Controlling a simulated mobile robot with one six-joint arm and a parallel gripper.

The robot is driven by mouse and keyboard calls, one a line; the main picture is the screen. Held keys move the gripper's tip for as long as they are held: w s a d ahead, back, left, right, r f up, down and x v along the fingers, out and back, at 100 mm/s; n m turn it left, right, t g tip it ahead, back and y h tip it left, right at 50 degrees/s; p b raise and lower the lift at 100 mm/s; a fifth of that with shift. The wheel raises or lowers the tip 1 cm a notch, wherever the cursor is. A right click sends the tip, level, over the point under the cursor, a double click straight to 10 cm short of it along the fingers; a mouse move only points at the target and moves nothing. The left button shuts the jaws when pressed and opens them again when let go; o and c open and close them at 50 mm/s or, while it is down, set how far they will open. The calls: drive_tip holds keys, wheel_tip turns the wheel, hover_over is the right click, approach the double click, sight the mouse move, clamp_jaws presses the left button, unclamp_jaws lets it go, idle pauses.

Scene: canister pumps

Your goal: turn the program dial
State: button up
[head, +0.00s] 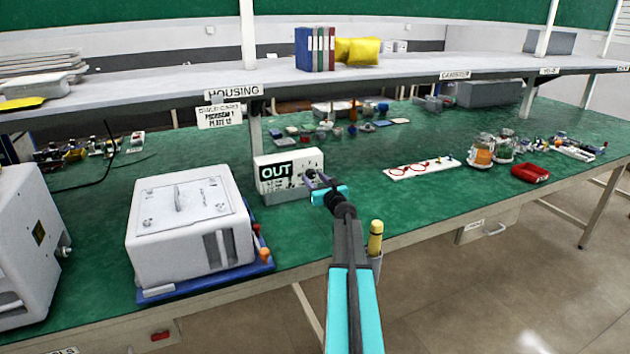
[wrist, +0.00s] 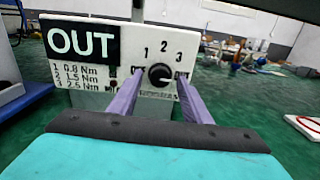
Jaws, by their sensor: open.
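The program dial (wrist: 159,74) is a round black knob on a white panel, with the numbers 1, 2 and 3 and the word OUT around it. A light mark on the knob points to the right in the wrist view. The panel sits on the front of a white box (head: 272,164) with a large OUT sign (wrist: 82,41). My gripper (wrist: 158,90) is open, with its two purple fingers on either side of the dial and a little below it. In the head view my gripper (head: 318,180) is at the box's right half. Whether the fingers touch the dial cannot be told.
A white housing (head: 190,235) on a blue base stands left of the box. A shelf (head: 400,76) runs above the green bench (head: 345,150). A white board with red rings (head: 422,168), jars (head: 482,152) and a red tray (head: 530,173) are to the right.

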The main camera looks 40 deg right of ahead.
drive_tip(key=b+v, duration=0.1)
drive_tip(key=v, duration=1.2)
drive_tip(key=shift+s, duration=0.35)
drive_tip(key=shift+a+r, duration=0.1)
drive_tip(key=shift+a, duration=0.05)
idle(0.4)
